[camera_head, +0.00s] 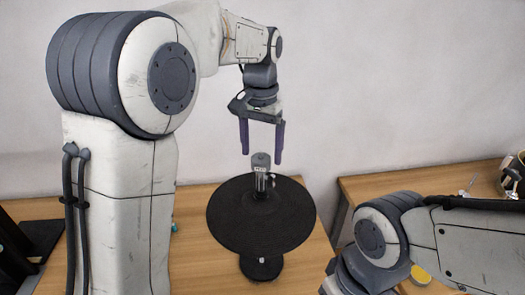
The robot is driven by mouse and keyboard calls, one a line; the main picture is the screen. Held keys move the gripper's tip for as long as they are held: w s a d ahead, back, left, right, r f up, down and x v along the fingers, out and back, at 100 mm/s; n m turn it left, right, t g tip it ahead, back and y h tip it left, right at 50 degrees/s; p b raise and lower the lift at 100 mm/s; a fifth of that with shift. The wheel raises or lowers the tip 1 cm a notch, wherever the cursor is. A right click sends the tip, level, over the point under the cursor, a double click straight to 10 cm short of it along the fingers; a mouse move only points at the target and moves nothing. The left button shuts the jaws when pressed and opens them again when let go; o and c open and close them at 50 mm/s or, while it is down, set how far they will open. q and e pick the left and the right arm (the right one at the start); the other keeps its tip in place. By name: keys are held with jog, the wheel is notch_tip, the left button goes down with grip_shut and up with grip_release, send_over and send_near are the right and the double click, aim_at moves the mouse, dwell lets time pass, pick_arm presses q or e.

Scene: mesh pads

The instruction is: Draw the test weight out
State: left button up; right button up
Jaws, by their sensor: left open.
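The test weight seems to be the small grey upright piece (261,171) standing on a round black mesh disc (235,225). It has a grey cap and a narrower, shiny lower part. My left gripper (262,155) is open and points down, its two purple fingers one to each side of the cap's top in the head view. I cannot tell how far above or behind the piece the fingertips are; no contact shows. My right arm comes in from the right, and its gripper is out of view.
The disc stands on a small black base (261,268) on a wooden table (190,240). A second wooden table (390,185) at right holds a dark round object (513,176) and a yellow round item (421,275). Black items (38,240) lie at far left.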

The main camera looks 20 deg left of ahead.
pick_arm(q)
jog(key=shift+d+f, duration=0.1)
jog(key=shift+f, duration=0.55)
grip_shut()
notch_tip(320, 180, up, 8)
jog(key=p, duration=0.7)
jog(key=shift+f, duration=0.15)
dwell(0.4)
jog(key=shift+p, duration=0.3)
notch_tip(320, 180, up, 3)
jog(key=p, duration=0.3)
